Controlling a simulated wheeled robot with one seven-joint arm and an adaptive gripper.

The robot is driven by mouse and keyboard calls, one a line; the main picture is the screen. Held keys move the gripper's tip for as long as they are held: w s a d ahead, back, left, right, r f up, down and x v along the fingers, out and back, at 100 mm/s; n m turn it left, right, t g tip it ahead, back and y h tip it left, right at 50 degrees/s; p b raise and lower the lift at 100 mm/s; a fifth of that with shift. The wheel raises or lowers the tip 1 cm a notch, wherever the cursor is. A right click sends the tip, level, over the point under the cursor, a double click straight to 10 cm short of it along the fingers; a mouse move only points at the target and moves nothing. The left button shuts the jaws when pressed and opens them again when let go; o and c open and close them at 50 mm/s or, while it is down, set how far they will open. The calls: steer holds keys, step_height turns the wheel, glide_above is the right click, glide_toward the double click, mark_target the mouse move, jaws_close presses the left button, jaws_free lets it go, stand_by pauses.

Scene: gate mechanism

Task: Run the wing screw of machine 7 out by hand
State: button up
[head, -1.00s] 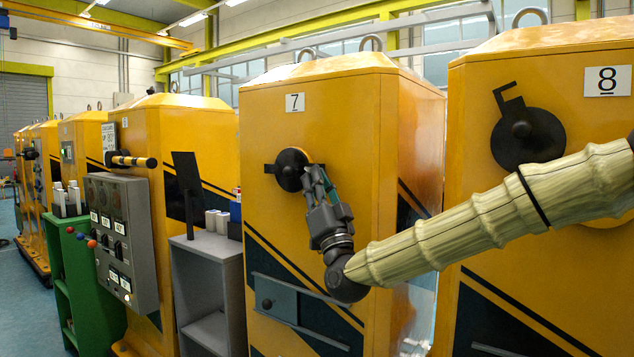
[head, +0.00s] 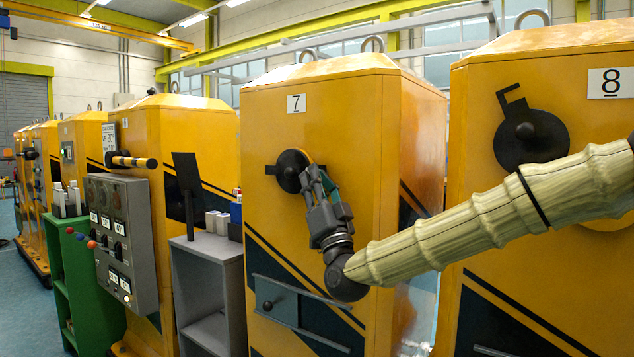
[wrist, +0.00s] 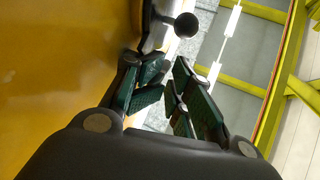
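Machine 7 (head: 350,120) is the yellow cabinet marked 7 in the middle of the head view. A round black disc (head: 287,172) with a small tab at its left sits on its front. My gripper (head: 310,175) is at the disc's right edge, pointing up. I cannot tell whether it touches the disc. In the wrist view, the green-padded fingers of my gripper (wrist: 168,85) stand apart with nothing visible between them. A dark ball knob (wrist: 187,25) shows beyond the fingertips, next to the yellow face. I cannot make out the wing screw itself in either view.
Machine 8 (head: 480,200), with a black hooked disc (head: 528,138), stands at the right behind my arm. A grey shelf unit (head: 208,280) and a control box (head: 120,240) stand to the left. A panel with a knob (head: 277,302) is lower on machine 7.

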steer(key=shift+o, duration=0.4)
steer(key=shift+w+d+r, duration=0.1)
steer(key=shift+d+r, duration=0.1)
steer(key=shift+r, duration=0.05)
steer(key=shift+o, duration=0.4)
steer(key=shift+a+f, duration=0.1)
steer(key=shift+a, duration=0.05)
steer(key=shift+o, duration=0.2)
steer(key=shift+s+a+f+b, duration=0.35)
steer(key=shift+s+a+b, duration=0.2)
steer(key=shift+s+a, duration=0.1)
steer(key=shift+s+a+r, duration=0.1)
steer(key=shift+s+a, duration=0.15)
steer(key=shift+s, duration=0.45)
steer(key=o, duration=0.6)
steer(key=shift+s+a, duration=0.1)
steer(key=shift+a, duration=0.05)
steer(key=shift+o, duration=0.2)
